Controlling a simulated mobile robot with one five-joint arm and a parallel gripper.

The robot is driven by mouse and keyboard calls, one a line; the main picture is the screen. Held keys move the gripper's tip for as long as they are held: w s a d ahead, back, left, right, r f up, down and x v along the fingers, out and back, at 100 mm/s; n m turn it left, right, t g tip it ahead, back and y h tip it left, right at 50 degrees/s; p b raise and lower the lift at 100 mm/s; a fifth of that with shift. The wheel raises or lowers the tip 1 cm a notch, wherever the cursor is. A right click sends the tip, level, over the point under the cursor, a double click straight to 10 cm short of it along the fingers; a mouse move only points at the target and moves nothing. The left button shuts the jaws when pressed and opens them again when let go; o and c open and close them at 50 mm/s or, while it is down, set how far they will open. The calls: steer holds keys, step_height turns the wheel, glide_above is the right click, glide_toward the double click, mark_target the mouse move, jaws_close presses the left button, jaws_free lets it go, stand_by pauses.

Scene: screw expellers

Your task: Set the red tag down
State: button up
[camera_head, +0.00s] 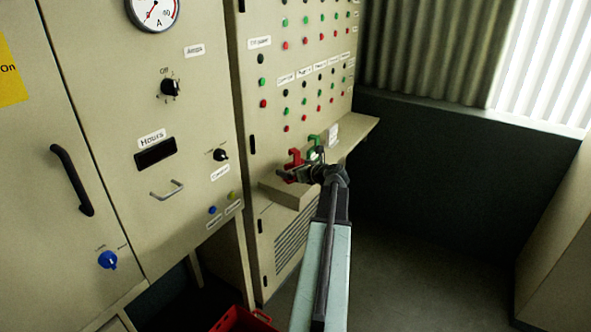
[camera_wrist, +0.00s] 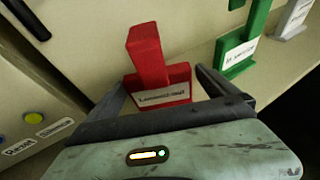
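The red tag (camera_wrist: 150,62) has a broad base with a white label and an upright bar. The fingers look open. In the head view the red tag (camera_head: 294,159) is at the ledge's near end, partly behind my gripper (camera_head: 299,173).
A green tag (camera_wrist: 238,50) stands to the right on the ledge, with a white tag (camera_wrist: 293,18) beyond it. Cabinet panels with buttons (camera_head: 300,75) rise behind the ledge. A red crate (camera_head: 240,320) is on the floor below.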

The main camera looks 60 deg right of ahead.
steer(key=shift+r+p, duration=0.35)
steer(key=p+v, duration=0.3)
steer(key=v, duration=0.9)
steer(key=shift+f+p, duration=0.25)
steer(key=shift+p, duration=0.15)
